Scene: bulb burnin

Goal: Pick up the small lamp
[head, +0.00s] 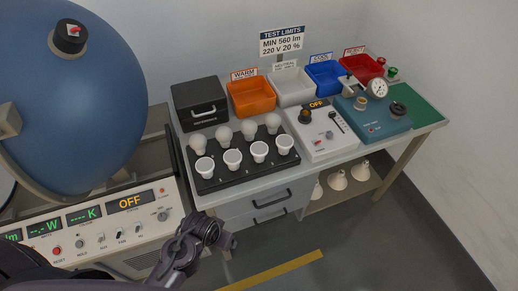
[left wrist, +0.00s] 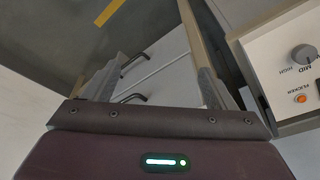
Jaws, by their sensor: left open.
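Several small white lamps stand upright on a black tray (head: 240,175) on the bench. The back row has rounded bulbs, such as the lamp (head: 198,143) at its left end. The front row has flat-topped lamps, such as the lamp (head: 233,158). I cannot tell which one is the small lamp. My left arm (head: 190,245) is low in front of the bench, below the tray. In the left wrist view my left gripper (left wrist: 158,80) is open and empty, with drawer fronts behind its fingers. No lamp shows there. My right gripper is not in view.
A big blue sphere (head: 70,100) and a control panel (head: 110,225) stand at left. Orange (head: 252,98), white (head: 294,88), blue (head: 326,76) and red (head: 362,68) bins line the back. A dimmer box (head: 320,130) and teal tester (head: 370,118) stand right of the tray. Larger lamps (head: 338,181) sit below.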

